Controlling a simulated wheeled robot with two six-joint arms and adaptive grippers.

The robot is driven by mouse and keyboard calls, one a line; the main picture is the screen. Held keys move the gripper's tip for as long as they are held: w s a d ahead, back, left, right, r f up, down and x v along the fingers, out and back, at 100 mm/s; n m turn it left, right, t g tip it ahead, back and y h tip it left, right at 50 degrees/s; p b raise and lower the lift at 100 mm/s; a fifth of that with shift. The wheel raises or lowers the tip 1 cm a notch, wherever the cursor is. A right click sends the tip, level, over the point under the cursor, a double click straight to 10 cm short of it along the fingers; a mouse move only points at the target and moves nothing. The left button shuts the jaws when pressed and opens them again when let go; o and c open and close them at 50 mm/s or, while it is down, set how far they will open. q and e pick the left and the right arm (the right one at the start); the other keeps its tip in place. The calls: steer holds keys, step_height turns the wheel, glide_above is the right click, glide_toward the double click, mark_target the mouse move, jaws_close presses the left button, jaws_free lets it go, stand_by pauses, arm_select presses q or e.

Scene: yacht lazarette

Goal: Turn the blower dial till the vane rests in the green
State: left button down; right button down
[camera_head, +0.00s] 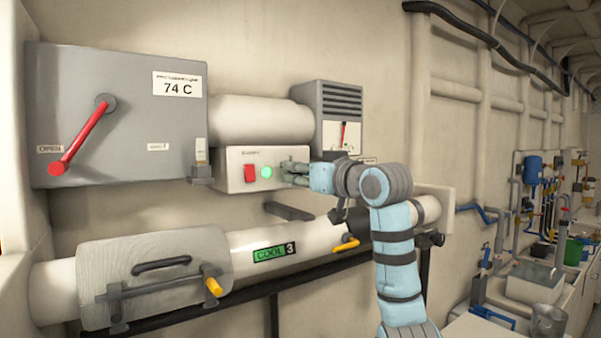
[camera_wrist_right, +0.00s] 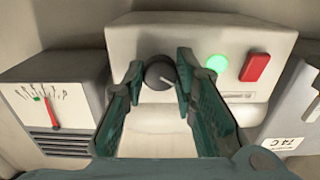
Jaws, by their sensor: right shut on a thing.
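The blower dial (camera_wrist_right: 158,72) is a dark round knob with a pale pointer line on the cream blower box (camera_head: 230,155). My right gripper (camera_head: 293,172) reaches the box front from the right; in the wrist view its two fingers (camera_wrist_right: 160,66) are closed on either side of the dial. The gripper hides the dial in the head view. The gauge (camera_head: 341,135) has a red vane (camera_wrist_right: 50,112) over a white scale. In the wrist view the vane's tip stands close beside the small green mark (camera_wrist_right: 37,98), to its right. My left gripper is out of view.
A lit green lamp (camera_head: 267,172) and a red switch (camera_head: 250,173) sit beside the dial. A grey cabinet (camera_head: 130,140) with a red lever (camera_head: 82,138) is at left. Below runs a pipe (camera_head: 240,240) with a yellow handle (camera_head: 346,246). A cluttered counter stands right.

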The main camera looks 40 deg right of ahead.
steer(key=shift+m, duration=0.5)
steer(key=m+b, duration=0.2)
steer(key=m, duration=0.8)
steer(key=shift+m, duration=0.4)
steer(key=shift+r, duration=0.1)
steer(key=c, duration=1.4)
jaws_free()
steer(key=shift+c, duration=0.2)
steer(key=shift+o, duration=0.7)
steer(key=shift+w, duration=0.1)
